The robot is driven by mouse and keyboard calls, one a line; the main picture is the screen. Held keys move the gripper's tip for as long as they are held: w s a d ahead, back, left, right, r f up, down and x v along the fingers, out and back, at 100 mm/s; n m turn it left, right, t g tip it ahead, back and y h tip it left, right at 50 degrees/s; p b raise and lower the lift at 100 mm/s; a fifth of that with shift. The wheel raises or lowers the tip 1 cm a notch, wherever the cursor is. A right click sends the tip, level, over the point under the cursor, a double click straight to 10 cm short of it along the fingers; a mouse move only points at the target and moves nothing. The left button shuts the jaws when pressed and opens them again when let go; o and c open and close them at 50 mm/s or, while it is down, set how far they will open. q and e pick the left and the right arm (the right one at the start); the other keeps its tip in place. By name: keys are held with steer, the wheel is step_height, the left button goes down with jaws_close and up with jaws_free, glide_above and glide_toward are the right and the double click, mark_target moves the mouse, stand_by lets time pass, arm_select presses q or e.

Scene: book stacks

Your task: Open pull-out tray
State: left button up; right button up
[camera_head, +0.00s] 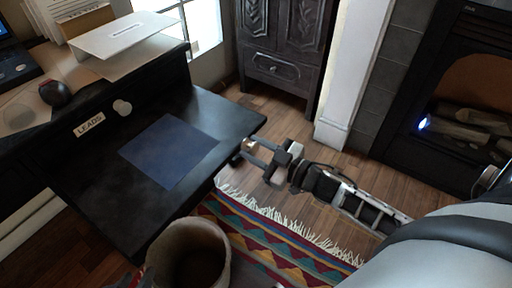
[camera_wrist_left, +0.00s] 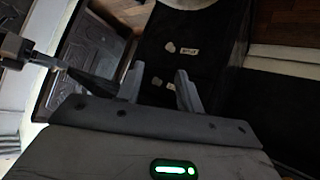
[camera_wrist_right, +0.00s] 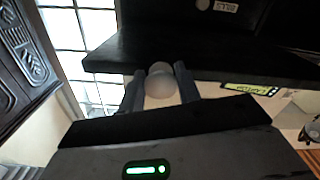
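The dark pull-out tray (camera_head: 100,190) extends from the black desk unit, with a dark blue square (camera_head: 168,150) on top. My right gripper (camera_head: 252,158) is at its front edge. In the right wrist view, its fingers sit on both sides of a pale round knob (camera_wrist_right: 162,82) and appear to touch it. A yellow label (camera_wrist_right: 250,88) is beside the knob on the tray front. The knob is hard to make out in the head view. My left gripper (camera_wrist_left: 160,85) is open and empty in its wrist view; I cannot make it out in the head view.
Above the tray is a closed front with a LEADS label (camera_head: 89,125) and a knob (camera_head: 122,107). A round bin (camera_head: 190,255) stands close in front of the tray. A patterned rug (camera_head: 270,240), dark cabinet (camera_head: 283,45) and fireplace (camera_head: 400,140) are around. Wood floor lies clear between.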

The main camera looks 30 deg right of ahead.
steer(key=o, duration=0.4)
steer(key=shift+c, duration=0.2)
steer(key=shift+s, duration=0.1)
arm_select(q)
steer(key=r+p, duration=0.1)
steer(key=r, duration=0.1)
steer(key=a+r+p, duration=0.1)
steer(key=shift+s+r+t, duration=0.2)
steer(key=shift+r+t, duration=0.2)
arm_select(e)
steer(key=v, duration=1.6)
